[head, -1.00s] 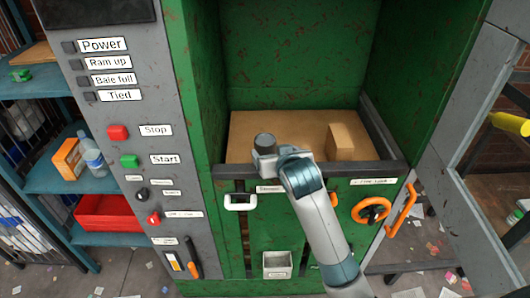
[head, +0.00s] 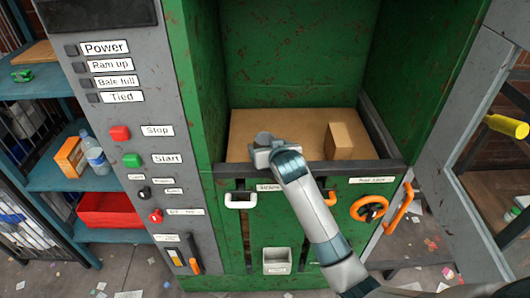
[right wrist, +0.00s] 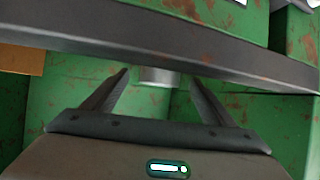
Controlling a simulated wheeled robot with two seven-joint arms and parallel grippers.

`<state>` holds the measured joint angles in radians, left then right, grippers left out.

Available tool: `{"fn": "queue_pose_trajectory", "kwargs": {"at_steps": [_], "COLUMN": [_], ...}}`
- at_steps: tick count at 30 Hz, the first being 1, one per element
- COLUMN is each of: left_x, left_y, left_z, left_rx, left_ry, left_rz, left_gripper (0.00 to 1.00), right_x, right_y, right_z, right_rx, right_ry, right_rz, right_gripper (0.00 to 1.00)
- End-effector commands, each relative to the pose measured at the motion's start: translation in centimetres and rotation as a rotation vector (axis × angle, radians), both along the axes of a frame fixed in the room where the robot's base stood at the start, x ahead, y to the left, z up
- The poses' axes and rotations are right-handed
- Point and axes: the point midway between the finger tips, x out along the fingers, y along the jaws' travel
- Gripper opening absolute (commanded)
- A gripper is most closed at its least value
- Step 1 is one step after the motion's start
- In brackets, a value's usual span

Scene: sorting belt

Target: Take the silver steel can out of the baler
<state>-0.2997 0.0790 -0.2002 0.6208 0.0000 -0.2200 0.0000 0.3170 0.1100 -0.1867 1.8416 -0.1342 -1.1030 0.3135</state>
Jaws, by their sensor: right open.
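The silver steel can (head: 264,137) shows as a small grey cylinder inside the baler's open chamber, above the cardboard floor (head: 240,125). My right gripper (head: 262,152) is just in front of it at the chamber's front edge and hides its lower part. In the right wrist view the can (right wrist: 158,76) is a pale silver patch between the tips of my open right fingers, mostly hidden by a dark bar. I cannot tell whether the fingers touch it. My left gripper is not in view.
A cardboard block (head: 347,141) stands on the right of the chamber floor. The dark front rail (head: 375,168) runs below the opening. An orange handwheel (head: 369,208) and handle are at the right front. The control panel (head: 140,140) stands left, the open grey door (head: 460,130) right.

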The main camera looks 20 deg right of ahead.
Motion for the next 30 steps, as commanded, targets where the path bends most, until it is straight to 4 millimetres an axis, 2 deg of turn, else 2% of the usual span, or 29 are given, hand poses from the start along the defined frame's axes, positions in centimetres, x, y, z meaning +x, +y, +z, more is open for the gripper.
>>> {"fn": "queue_pose_trajectory", "kwargs": {"at_steps": [5, 11, 18, 30], "left_x": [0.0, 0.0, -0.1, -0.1], "left_y": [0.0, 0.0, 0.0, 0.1], "left_z": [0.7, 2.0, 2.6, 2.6], "left_rx": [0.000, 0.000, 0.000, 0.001], "left_ry": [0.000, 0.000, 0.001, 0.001], "left_rz": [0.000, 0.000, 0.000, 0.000], "left_gripper": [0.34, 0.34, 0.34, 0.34], "right_x": [0.8, 2.7, 4.5, 4.8], "right_y": [-0.1, -0.2, -0.3, -0.3], "right_z": [0.0, -0.4, -1.6, -1.9], "right_rx": [0.000, -0.002, -0.001, -0.001], "right_ry": [0.001, 0.002, 0.001, 0.000], "right_rz": [-0.001, 0.000, 0.000, 0.000], "right_gripper": [0.78, 0.78, 0.78, 0.78]}}
